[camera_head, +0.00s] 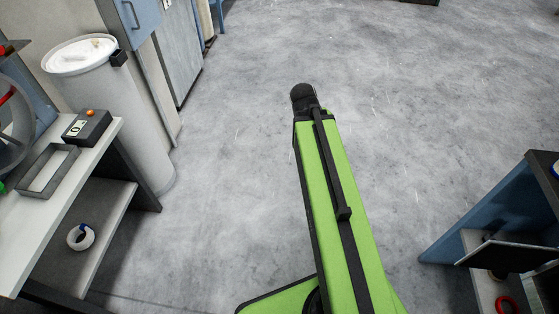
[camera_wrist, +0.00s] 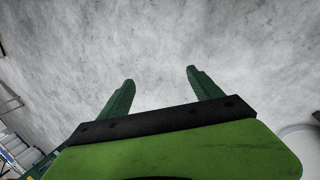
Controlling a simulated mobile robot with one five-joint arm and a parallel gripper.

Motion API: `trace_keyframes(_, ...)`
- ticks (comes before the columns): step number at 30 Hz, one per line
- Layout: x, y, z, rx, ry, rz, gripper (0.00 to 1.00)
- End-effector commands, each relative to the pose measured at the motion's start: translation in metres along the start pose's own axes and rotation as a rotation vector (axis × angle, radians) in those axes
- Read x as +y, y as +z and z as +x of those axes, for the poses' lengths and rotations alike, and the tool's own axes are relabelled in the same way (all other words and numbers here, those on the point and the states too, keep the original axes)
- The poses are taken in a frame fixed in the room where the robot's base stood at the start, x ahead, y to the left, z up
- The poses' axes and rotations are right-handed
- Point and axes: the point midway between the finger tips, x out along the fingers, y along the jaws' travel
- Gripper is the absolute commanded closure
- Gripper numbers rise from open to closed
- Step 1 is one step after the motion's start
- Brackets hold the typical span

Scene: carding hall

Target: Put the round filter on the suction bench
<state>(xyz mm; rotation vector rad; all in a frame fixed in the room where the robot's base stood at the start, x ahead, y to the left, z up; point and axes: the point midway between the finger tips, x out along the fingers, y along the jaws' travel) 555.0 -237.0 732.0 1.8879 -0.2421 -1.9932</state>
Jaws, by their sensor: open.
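My gripper (camera_wrist: 160,76) shows in the wrist view with its two green fingers apart and nothing between them. Only grey floor lies beyond the fingertips. My gripper cannot be made out in the head view. I cannot pick out the round filter with certainty in either view. A white bench (camera_head: 30,235) stands at the left of the head view, with a dark open frame (camera_head: 48,171) and a dark box with an orange knob (camera_head: 87,127) on top. I cannot tell if it is the suction bench.
A tall white drum (camera_head: 135,120) stands behind the bench. A small white ring (camera_head: 81,237) lies on the bench's lower shelf. A blue-sided shelf unit (camera_head: 490,205) stands at the right, with a red ring (camera_head: 507,305) inside. The floor (camera_head: 230,150) between is clear.

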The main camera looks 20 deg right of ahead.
Motion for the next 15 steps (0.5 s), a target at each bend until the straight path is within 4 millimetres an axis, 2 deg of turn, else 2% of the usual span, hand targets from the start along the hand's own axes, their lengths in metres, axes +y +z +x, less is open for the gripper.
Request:
trace_keyframes(1, -0.05, -0.02, -0.015, 0.037, -0.082, 0.025, 0.26)
trace_keyframes(3, -0.11, -0.036, -0.033, 0.06, -0.194, 0.072, 0.26)
trace_keyframes(6, -0.172, -0.047, -0.056, 0.063, -0.314, 0.116, 0.26)
trace_keyframes(9, -0.214, -0.051, -0.072, 0.056, -0.379, 0.138, 0.26)
trace_keyframes(12, -0.224, -0.051, -0.077, 0.051, -0.398, 0.147, 0.26)
trace_keyframes(15, -0.223, -0.052, -0.076, 0.052, -0.399, 0.149, 0.26)
